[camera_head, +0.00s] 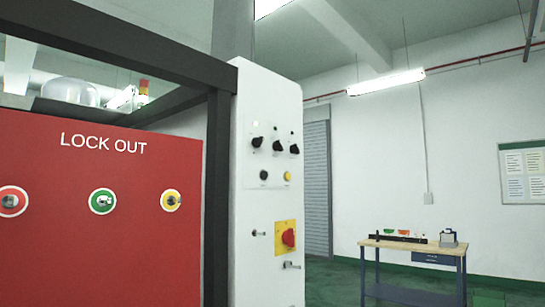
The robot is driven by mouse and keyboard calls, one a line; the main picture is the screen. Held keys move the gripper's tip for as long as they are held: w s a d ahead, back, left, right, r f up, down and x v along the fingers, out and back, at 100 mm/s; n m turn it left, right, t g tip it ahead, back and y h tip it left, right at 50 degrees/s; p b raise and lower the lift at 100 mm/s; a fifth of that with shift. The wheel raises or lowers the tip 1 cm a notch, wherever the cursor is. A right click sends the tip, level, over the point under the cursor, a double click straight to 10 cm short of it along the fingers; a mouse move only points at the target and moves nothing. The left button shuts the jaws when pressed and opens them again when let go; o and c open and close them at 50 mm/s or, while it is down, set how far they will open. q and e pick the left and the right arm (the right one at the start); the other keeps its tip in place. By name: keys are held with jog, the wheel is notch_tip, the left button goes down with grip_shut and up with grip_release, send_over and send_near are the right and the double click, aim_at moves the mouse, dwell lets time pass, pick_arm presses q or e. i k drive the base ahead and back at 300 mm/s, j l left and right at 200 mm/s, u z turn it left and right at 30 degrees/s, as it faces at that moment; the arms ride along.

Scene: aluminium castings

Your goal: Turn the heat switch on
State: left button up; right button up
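A white control cabinet (262,222) stands upright at the middle of the head view. On its face is a row of black rotary switches: a left one (257,142), a middle one (278,146) and a right one (294,149). Their labels are too small to read, so I cannot tell which is the heat switch. Lower down are a black button (264,175), a yellow button (287,176) and a red rotary handle (288,238) on a yellow plate. Neither of my grippers is in view.
A red LOCK OUT panel (95,245) with red, green and yellow ringed locks fills the left, inside a dark frame (217,200). A workbench (385,245) with small items stands at the back right. Green floor shows between the cabinet and the bench.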

aim_at(294, 148)
jog(key=i+l+z, duration=0.65)
jog(key=i, duration=0.25)
jog(key=i+l+z, duration=0.1)
jog(key=i, duration=0.3)
jog(key=i+l+z, duration=0.15)
jog(key=i, duration=0.25)
